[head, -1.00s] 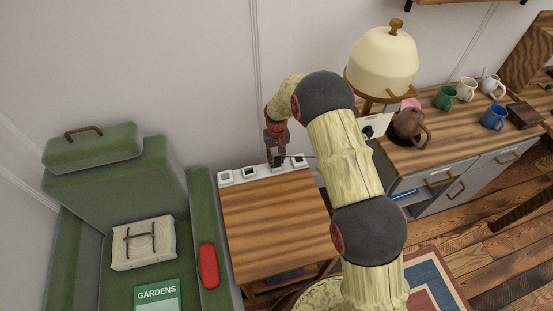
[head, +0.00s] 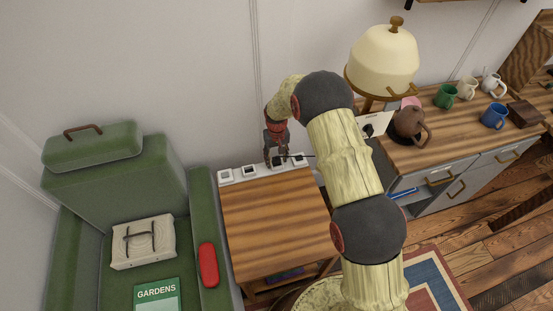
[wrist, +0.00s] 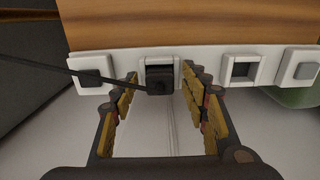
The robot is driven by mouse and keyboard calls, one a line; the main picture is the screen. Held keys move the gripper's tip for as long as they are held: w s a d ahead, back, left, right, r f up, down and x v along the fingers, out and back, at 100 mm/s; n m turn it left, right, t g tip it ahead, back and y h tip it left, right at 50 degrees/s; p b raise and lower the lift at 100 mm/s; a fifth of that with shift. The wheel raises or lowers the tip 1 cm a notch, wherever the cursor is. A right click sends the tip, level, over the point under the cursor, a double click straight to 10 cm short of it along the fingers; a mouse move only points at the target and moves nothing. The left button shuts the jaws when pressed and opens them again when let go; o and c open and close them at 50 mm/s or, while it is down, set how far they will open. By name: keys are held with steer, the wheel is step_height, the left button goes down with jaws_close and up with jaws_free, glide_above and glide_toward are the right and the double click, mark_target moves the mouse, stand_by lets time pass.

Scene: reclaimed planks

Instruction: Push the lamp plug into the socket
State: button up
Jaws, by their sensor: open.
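The black lamp plug (wrist: 159,80) sits at a socket (wrist: 161,62) of the white strip along the back edge of the small wooden table. Its dark cord runs off to the left in the wrist view. My gripper (wrist: 162,85) is open, with its padded fingers on either side of the plug and a gap on both sides. In the head view my gripper (head: 277,160) points down at the strip (head: 262,170). The cream-shaded lamp (head: 382,62) stands to the right. How deep the plug sits cannot be told.
Another socket (wrist: 241,68) on the strip is empty, with a square switch (wrist: 303,68) beside it. The wooden tabletop (head: 275,215) is clear. A green armchair (head: 120,185) stands left; a cabinet with a teapot (head: 410,126) and mugs stands right.

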step_height(320, 180, up, 12)
stand_by(0.7)
steer(key=s+d+f+g, duration=0.1)
steer(key=s+f, duration=0.1)
steer(key=s, duration=0.3)
steer(key=s+d+r+t, duration=0.2)
steer(key=s+d+r, duration=0.2)
steer(key=s+r, duration=0.6)
steer(key=s+d+r+m+t, duration=0.1)
steer(key=s+d+r, duration=0.3)
steer(key=s+r, duration=0.7)
steer(key=s+d+r+m+t, duration=0.1)
steer(key=s+d+r+t, duration=0.2)
steer(key=s+r, duration=0.8)
steer(key=shift+s+d+t, duration=0.3)
steer(key=shift+s+d, duration=0.25)
steer(key=shift+d, duration=0.3)
steer(key=shift+c, duration=0.6)
